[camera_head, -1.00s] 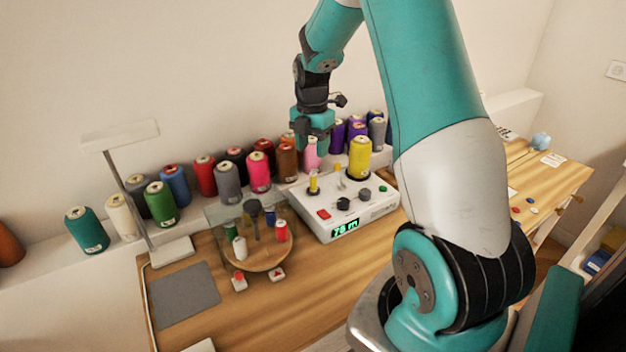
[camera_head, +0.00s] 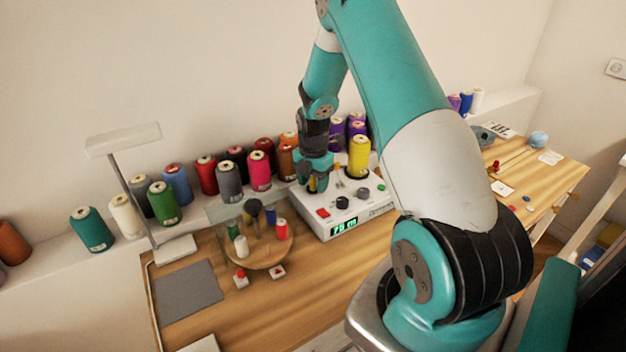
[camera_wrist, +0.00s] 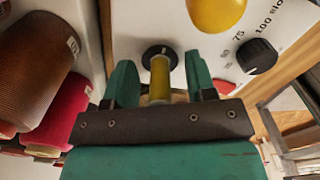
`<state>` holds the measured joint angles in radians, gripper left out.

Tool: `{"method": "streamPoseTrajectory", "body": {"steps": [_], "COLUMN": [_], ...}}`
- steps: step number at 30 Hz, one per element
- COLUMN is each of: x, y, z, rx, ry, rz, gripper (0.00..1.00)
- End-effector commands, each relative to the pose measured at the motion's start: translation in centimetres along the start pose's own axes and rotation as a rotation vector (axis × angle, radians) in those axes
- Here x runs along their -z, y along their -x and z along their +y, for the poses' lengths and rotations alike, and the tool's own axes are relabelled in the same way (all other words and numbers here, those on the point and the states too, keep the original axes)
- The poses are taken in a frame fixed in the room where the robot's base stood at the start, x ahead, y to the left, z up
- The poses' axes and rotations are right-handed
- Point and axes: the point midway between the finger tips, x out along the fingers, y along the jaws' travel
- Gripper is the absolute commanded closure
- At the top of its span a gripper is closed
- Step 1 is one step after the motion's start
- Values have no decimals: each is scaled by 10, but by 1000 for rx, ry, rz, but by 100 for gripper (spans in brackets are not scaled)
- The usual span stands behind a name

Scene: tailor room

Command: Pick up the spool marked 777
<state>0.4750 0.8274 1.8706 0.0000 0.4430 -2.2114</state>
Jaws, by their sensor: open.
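My gripper (camera_head: 314,180) is low over the white machine, pointing down, open and empty. In the wrist view, its green fingers (camera_wrist: 160,78) stand on either side of a small yellow spool (camera_wrist: 160,77) on a dark round base. I cannot tell whether they touch it. Several thread spools line the back ledge, among them a pink one (camera_head: 259,171), a grey one (camera_head: 229,182) and a green one (camera_head: 162,203). A large yellow spool (camera_head: 359,157) stands on the machine. No mark 777 is readable on any spool.
The white machine (camera_head: 335,212) has knobs, a red switch and a green display. A clear-covered round wooden stand (camera_head: 262,256) holds small spools to its left. A lamp (camera_head: 125,180) and a grey mat (camera_head: 188,291) are farther left. The front of the wooden table is mostly clear.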

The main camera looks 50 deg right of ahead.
Motion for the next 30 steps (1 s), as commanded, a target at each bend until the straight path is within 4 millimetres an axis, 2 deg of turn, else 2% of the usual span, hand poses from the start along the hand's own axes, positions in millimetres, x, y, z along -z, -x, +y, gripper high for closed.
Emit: {"method": "streamPoseTrajectory", "body": {"steps": [2, 6, 8, 9, 17, 22, 26, 30], "x": [0, 0, 0, 0, 0, 0, 0, -1], "y": [0, 0, 0, 0, 1, 9, 25, 51], "z": [0, 0, 0, 0, 0, 0, 1, 1], "rx": [0, 0, 0, 0, 0, -1, -3, -5], "ry": [0, 0, 0, 0, 0, 0, 0, 0], "rz": [0, 0, 0, 0, 0, -1, -2, -3], "gripper": [51, 84, 97, 100, 100, 100, 100, 100]}}
